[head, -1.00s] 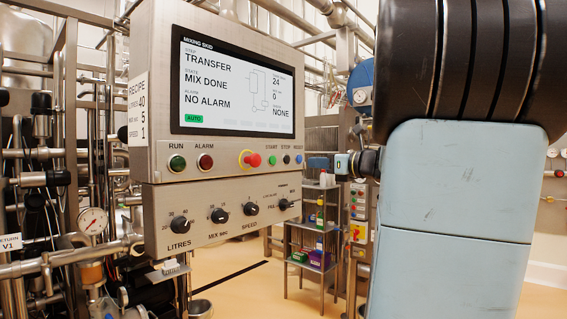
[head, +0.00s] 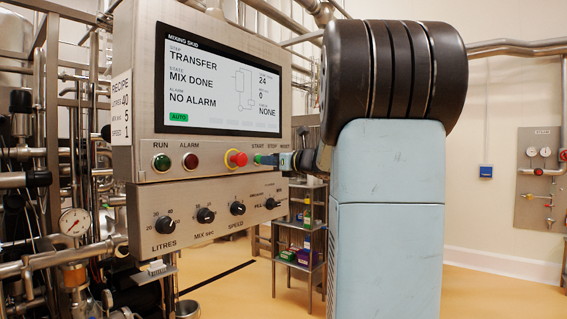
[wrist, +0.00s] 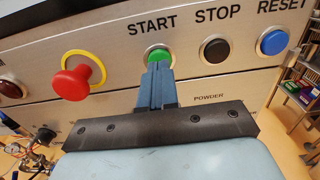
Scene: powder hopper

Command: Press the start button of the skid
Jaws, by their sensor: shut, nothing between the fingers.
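The skid's panel (head: 215,180) stands in the middle left of the head view, its screen (head: 222,82) reading TRANSFER, MIX DONE and NO ALARM. The green start button (wrist: 159,55) sits under the START label in the wrist view. My gripper (wrist: 158,68) is shut and empty, with its blue fingertips right at the lower part of this button. I cannot tell whether they touch it or press it in. In the head view my gripper (head: 262,160) is at the panel's right end, partly hiding the button row.
The red emergency knob (wrist: 78,82) juts out left of the start button. The black stop button (wrist: 214,50) and blue reset button (wrist: 274,42) are close on the right. Knobs (head: 205,215) line the lower panel. A shelf rack (head: 300,245) stands behind.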

